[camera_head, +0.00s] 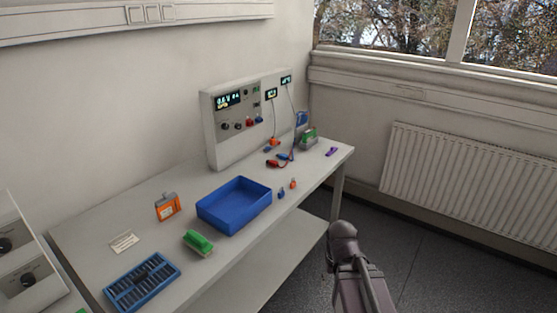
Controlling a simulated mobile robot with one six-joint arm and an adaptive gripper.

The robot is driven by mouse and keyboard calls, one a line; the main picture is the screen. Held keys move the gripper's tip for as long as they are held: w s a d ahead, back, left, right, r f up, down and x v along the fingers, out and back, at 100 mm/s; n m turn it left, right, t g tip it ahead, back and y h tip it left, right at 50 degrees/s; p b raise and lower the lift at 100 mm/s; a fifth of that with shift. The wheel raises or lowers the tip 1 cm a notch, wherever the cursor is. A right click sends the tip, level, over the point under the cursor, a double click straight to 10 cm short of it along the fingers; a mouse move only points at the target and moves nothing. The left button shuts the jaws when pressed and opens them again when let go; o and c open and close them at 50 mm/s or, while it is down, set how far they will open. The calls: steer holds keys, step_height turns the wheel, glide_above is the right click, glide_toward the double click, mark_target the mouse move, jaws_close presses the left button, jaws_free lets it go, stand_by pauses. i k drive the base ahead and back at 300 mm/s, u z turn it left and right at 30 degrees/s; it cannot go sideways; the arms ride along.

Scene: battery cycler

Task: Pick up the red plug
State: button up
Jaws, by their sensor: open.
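A small red-orange plug (293,184) stands on the bench near its front edge, to the right of the blue tray. A small blue plug (281,193) stands just left of it. Both are small in the picture and nothing covers them. Part of my arm shows at the lower right, in front of the bench and apart from the plugs. I cannot make out any gripper fingers.
On the bench (86,238) are a blue tray (233,218), an orange device (167,207), a green-topped block (198,242), a blue slotted rack (142,282) and red and blue clips with leads (279,161). A cycler panel (216,143) stands behind. Open floor lies right.

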mark_target(273, 164)
steer(key=z, duration=0.35)
steer(key=i, duration=1.55)
steer(key=u, duration=0.35)
